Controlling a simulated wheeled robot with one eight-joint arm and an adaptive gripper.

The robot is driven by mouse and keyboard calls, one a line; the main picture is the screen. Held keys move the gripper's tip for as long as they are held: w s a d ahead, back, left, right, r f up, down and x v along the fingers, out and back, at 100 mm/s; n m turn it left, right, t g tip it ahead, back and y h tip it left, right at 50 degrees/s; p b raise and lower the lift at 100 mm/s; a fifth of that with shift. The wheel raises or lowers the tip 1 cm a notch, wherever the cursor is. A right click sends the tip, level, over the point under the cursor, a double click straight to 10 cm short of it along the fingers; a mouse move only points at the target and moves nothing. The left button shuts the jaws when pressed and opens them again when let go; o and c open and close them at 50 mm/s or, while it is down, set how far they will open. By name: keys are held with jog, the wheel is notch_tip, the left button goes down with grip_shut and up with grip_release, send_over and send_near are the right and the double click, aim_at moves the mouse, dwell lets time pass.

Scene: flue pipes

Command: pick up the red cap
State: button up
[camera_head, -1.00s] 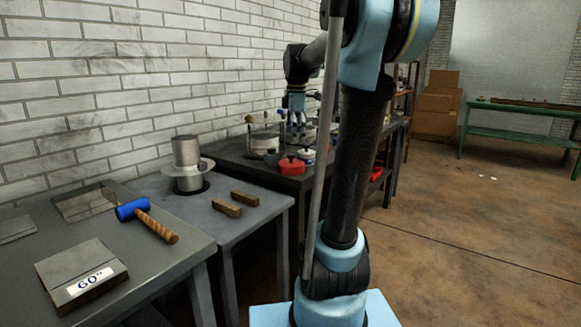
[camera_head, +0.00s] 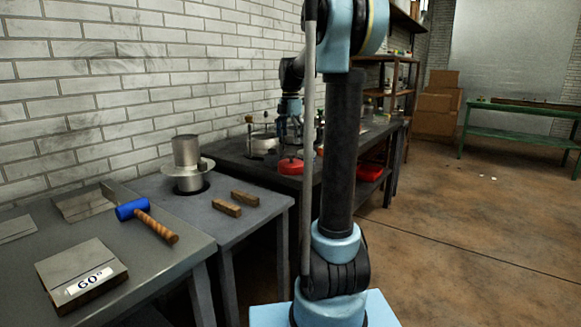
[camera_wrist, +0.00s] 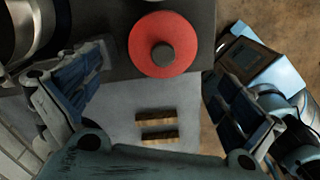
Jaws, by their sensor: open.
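The red cap (camera_head: 290,167) sits near the front edge of the dark bench; it is round with a dark knob on top. In the wrist view the red cap (camera_wrist: 180,40) shows from above at the top middle, ahead of and between my fingers. My gripper (camera_head: 289,138) hangs fingers down above the bench, close to the cap. In the wrist view my gripper (camera_wrist: 158,80) is open, with its fingers spread wide and nothing between them. The cap's outline looks clear of both fingers. Its exact height below the fingertips is hard to tell.
Metal pots (camera_head: 263,141) and rods stand on the dark bench (camera_head: 232,160) behind and left of the cap. Two wooden blocks (camera_head: 228,208) and a metal flue piece (camera_head: 187,160) are on the nearer grey table. A blue mallet (camera_head: 132,210) lies further left. My arm hides part of the bench.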

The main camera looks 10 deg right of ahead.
aim_at(291, 159)
jog(key=f, duration=1)
jog(key=shift+s+d+f, duration=0.1)
jog(key=shift+d+f, duration=0.1)
jog(key=shift+f, duration=0.1)
jog(key=shift+c, duration=0.2)
jog(key=c, duration=0.8)
